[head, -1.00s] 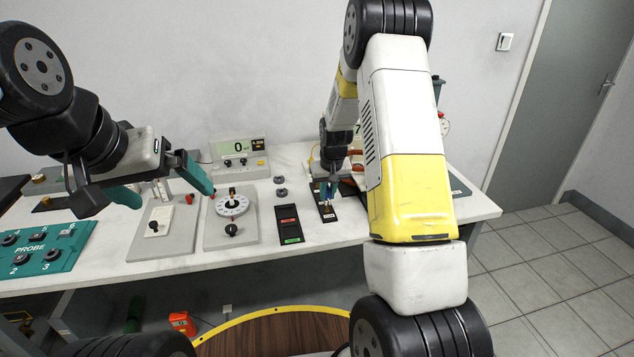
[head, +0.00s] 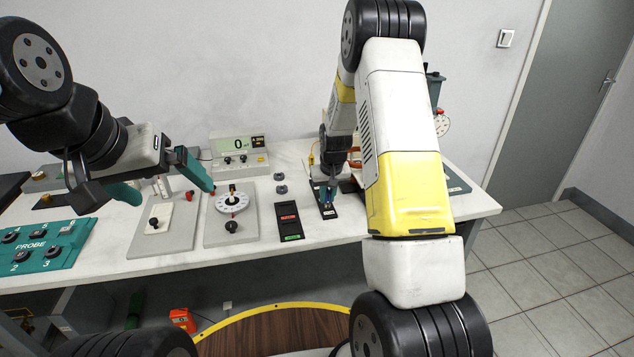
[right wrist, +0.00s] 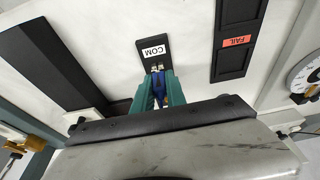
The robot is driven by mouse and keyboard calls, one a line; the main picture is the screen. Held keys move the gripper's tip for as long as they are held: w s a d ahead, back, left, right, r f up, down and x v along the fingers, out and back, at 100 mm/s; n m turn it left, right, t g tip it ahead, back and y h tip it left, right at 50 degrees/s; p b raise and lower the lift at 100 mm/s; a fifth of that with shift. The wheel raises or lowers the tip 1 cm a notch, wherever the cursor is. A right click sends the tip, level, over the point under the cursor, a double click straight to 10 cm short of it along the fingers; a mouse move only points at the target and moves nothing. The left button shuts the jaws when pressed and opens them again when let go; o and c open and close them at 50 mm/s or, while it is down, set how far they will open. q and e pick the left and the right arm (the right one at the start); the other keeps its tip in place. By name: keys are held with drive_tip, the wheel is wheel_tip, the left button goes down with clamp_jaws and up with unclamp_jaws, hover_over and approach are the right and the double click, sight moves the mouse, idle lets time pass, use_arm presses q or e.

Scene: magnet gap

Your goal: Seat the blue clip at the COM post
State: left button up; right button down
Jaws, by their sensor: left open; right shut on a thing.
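The blue clip (right wrist: 159,88) is between the green fingers of my right gripper (right wrist: 158,92), which is shut on it. In the right wrist view it points at the black COM plate (right wrist: 153,36), close to small metal posts beside the COM label; whether clip and post touch I cannot tell. In the head view my right gripper (head: 326,192) is over the COM plate (head: 328,212), and the clip is mostly hidden there. My left gripper (head: 165,184) is open and empty, above the left part of the bench.
A black plate with red and green labels (head: 289,222) lies left of the COM plate. A dial unit (head: 232,204), a meter (head: 240,148) and a teal PROBE board (head: 40,246) stand further left. Bare white bench (head: 350,228) lies in front of the COM plate.

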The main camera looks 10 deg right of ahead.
drive_tip(key=shift+f, duration=0.25)
drive_tip(key=c, duration=1.3)
unclamp_jaws()
drive_tip(key=shift+r, duration=0.1)
drive_tip(key=v, duration=0.7)
drive_tip(key=shift+s+r, duration=0.1)
drive_tip(key=shift+r, duration=0.25)
